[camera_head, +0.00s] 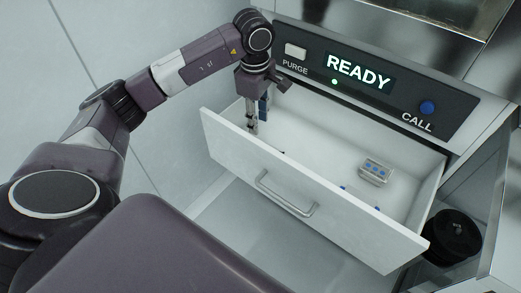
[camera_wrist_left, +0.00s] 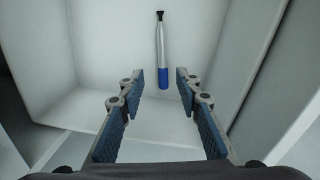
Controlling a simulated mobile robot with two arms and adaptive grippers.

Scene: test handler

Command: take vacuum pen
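The vacuum pen (camera_wrist_left: 162,58) lies in the drawer in the left wrist view. It has a silver body, a blue end toward me and a black tip pointing away. My left gripper (camera_wrist_left: 160,78) is open, with its two blue-padded fingers on either side of the pen's blue end and a gap on each side. In the head view my left gripper (camera_head: 254,125) points down into the left end of the open white drawer (camera_head: 235,147). The pen cannot be made out there. My right gripper is not in view.
A small tray with blue dots (camera_head: 375,172) sits at the drawer's right end, with small blue items near it. The panel behind shows READY (camera_head: 358,71), a PURGE button (camera_head: 296,50) and a blue CALL button (camera_head: 427,107). The drawer walls stand close around my left gripper.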

